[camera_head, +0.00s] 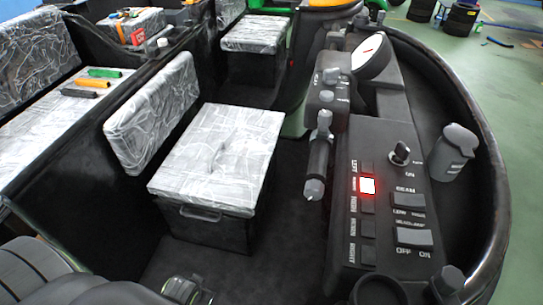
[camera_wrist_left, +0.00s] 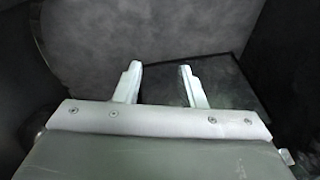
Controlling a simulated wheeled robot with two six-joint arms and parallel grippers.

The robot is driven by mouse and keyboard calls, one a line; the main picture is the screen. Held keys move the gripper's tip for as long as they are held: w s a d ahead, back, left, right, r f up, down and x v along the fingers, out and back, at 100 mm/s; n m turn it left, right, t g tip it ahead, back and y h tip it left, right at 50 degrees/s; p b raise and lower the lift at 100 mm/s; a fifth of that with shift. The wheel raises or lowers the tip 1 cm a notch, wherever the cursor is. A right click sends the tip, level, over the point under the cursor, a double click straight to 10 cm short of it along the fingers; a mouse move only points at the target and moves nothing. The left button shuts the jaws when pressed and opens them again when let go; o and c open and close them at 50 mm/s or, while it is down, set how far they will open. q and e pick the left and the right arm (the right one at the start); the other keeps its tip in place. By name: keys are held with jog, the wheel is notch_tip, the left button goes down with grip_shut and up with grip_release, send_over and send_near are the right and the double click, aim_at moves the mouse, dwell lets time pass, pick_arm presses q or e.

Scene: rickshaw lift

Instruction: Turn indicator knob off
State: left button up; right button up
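The black control panel (camera_head: 383,235) is at the right of the head view. A small dark rotary knob (camera_head: 400,153) stands at its far end, with a light mark on its top. A square button (camera_head: 367,185) on the panel's left column glows red-white. Dark stubby controls (camera_head: 328,76) also sit on the steering column; I cannot tell which control is the indicator knob. My left gripper (camera_wrist_left: 158,72) shows in the left wrist view with its two pale fingers apart and nothing between them. It touches nothing there. My right gripper is not in view.
A round white gauge (camera_head: 370,56) stands behind the panel. A handlebar grip (camera_head: 319,160) lies left of it. A grey cup-like container (camera_head: 455,152) is on the right, inside the curved black rim (camera_head: 488,130). A plastic-covered seat (camera_head: 218,155) is at centre left.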

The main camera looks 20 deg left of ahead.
aim_at(324, 72)
pick_arm(q)
jog(key=w+a+r+m+t+y, duration=0.1)
jog(key=w+a+r+m+t, duration=0.2)
jog(key=w+r, duration=0.65)
jog(key=w+a+r+m+t+y+p, duration=0.15)
jog(key=w+r+m+t, duration=0.35)
jog(key=r, duration=1)
jog(key=w+a+r+m+t+y, duration=0.15)
jog(key=w+r+t, duration=0.35)
jog(key=r, duration=0.8)
jog(key=w+d+r+m+t+h, duration=0.3)
jog(key=r+m+h, duration=0.2)
jog(key=r+m, duration=0.2)
jog(key=w+d+r+m+t+h, duration=0.2)
jog(key=d+r+m+t+h, duration=0.15)
jog(key=r+m, duration=0.3)
jog(key=w+d+m+g+h+p, duration=0.1)
jog(key=w+d+m+g+h, duration=0.2)
jog(key=w+d+m, duration=0.2)
jog(key=w+d+m+g+h+p, duration=0.2)
jog(key=w+d+m, duration=0.4)
jog(key=m, duration=0.3)
jog(key=w+d+r+m+g+h+p, duration=0.1)
jog(key=w+d+m+g+h, duration=0.3)
jog(key=m, duration=0.4)
jog(key=shift+w+d+g+h+p, duration=0.4)
jog(key=shift+w+d+h, duration=0.15)
jog(key=shift+w+d, duration=0.6)
jog(key=shift+c, duration=0.5)
